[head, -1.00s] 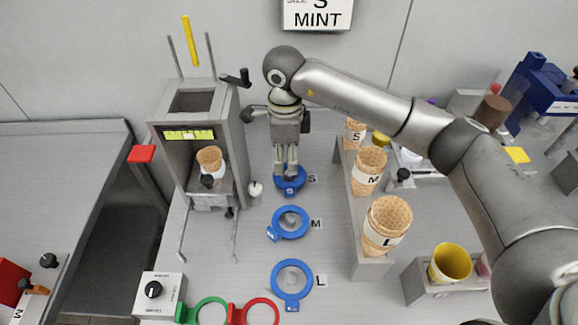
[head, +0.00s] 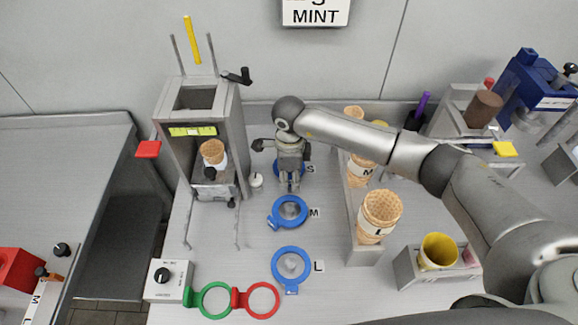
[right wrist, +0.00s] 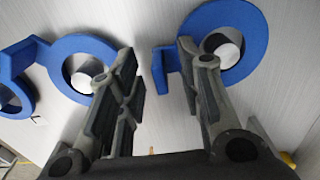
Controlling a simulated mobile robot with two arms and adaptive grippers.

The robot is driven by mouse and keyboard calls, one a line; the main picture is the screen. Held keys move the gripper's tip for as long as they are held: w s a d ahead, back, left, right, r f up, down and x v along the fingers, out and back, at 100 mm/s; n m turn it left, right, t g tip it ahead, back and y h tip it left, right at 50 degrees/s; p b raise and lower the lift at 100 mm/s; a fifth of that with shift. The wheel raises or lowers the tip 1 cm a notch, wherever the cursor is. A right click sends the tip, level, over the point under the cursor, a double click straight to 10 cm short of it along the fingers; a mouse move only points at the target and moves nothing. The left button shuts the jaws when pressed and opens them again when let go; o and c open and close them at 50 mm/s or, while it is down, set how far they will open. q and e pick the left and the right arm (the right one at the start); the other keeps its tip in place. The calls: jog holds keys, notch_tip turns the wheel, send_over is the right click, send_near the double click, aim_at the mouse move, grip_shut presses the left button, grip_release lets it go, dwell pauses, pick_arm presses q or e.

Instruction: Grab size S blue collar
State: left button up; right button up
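The size S blue collar (head: 277,166) lies on the table beside the S label, mostly hidden behind my right gripper in the head view. My right gripper (head: 289,188) points down over it. In the right wrist view the fingers (right wrist: 160,75) are apart and empty. The S collar (right wrist: 258,42) shows there as a blue ring at the upper right, with its tab (right wrist: 162,66) in the gap between the fingertips. I cannot tell how high the fingertips are above the table. My left gripper is not in view.
The M collar (head: 273,224) and L collar (head: 276,256) lie nearer on the table. A press-like stand (head: 163,160) holding a cone is to the left. A rack (head: 365,252) of cones stands to the right. Green (head: 200,305) and red (head: 240,299) rings lie in front.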

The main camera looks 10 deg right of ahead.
jog(key=shift+f, duration=0.1)
jog(key=shift+c, duration=0.4)
grip_shut()
